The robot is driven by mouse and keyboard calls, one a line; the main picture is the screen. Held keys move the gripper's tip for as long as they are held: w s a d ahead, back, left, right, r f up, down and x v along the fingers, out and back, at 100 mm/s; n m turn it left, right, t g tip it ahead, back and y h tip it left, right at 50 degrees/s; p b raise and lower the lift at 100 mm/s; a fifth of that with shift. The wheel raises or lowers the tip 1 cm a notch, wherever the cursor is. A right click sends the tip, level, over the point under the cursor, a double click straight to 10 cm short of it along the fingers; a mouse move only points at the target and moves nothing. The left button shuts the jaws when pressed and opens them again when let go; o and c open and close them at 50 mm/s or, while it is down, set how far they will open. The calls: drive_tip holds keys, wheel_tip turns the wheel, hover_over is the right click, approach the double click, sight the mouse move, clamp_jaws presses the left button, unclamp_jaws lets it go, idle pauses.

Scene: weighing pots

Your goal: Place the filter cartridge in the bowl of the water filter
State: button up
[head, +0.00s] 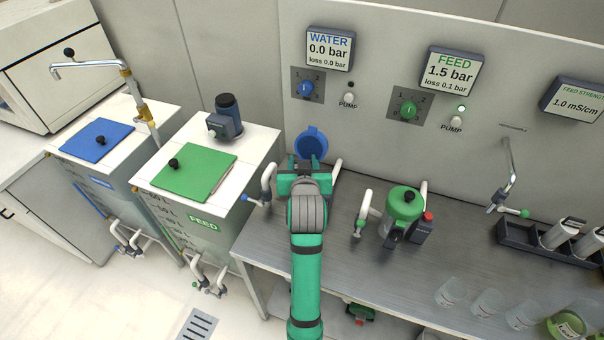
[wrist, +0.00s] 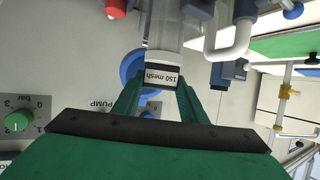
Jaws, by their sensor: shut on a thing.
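My gripper (wrist: 158,92) is shut on the filter cartridge (wrist: 163,78), seen by its dark end with a white "150 mesh" label between the fingers. The wrist view is upside down, and a pale, clear cylinder shows beyond the label. This seems to be the bowl of the water filter (wrist: 172,35); I cannot tell how far the cartridge is inside it. In the head view my gripper (head: 303,175) hides the cartridge and most of the filter. The filter's round blue lid (head: 311,143) stands open behind the gripper.
A feed filter with a green lid (head: 405,203) stands to the right on the steel bench (head: 340,245). White pipes (head: 268,180) flank the water filter. A feed tank with a green cover (head: 195,172) is to the left. Beakers (head: 487,302) stand front right.

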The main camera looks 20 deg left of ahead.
drive_tip(key=shift+w+a+f, duration=0.1)
drive_tip(key=shift+f, duration=1.1)
drive_tip(key=shift+a+f, duration=0.1)
drive_tip(key=shift+f, duration=1.15)
drive_tip(key=o, duration=1.4)
